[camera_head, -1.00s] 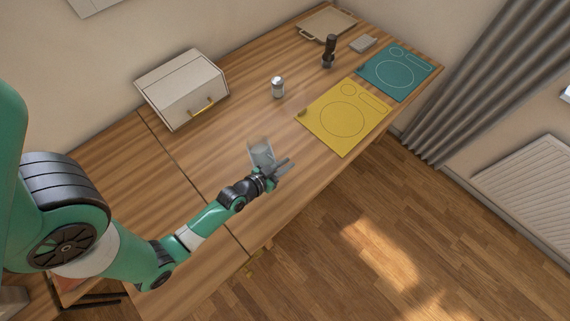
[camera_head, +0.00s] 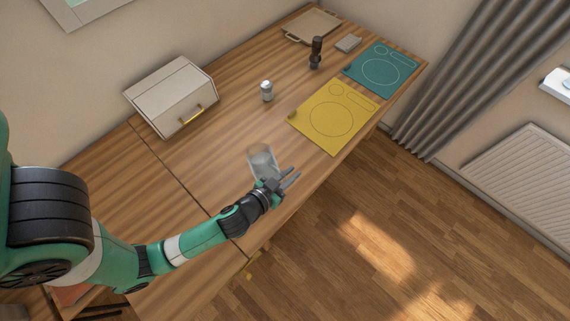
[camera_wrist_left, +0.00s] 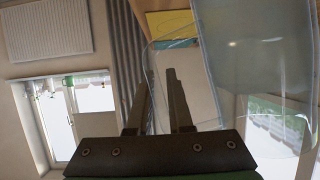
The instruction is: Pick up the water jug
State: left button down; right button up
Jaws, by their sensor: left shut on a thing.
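The water jug (camera_head: 262,160) is a clear, see-through vessel near the front edge of the wooden counter. It also fills the right side of the left wrist view (camera_wrist_left: 255,60), looking tilted there. My left gripper (camera_head: 290,180) is at the jug's front right side, shut on the jug. In the left wrist view its two dark fingers (camera_wrist_left: 155,95) show beside the jug's clear wall. The exact grip spot, and whether the base clears the counter, cannot be told. My right gripper is not in view.
A white bread box (camera_head: 170,95) with a gold handle stands at the back left. A shaker (camera_head: 267,91), a dark grinder (camera_head: 316,52), a yellow mat (camera_head: 333,116), a teal mat (camera_head: 381,70) and a tray (camera_head: 311,26) lie farther along the counter. The counter's middle is clear.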

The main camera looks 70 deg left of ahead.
pick_arm(q)
jog(key=w+d+r, duration=0.1)
jog(key=d+r, duration=0.2)
jog(key=d, duration=0.3)
jog(key=shift+d, duration=0.3)
jog(key=shift+w+r, duration=0.1)
jog(key=shift+r, duration=0.05)
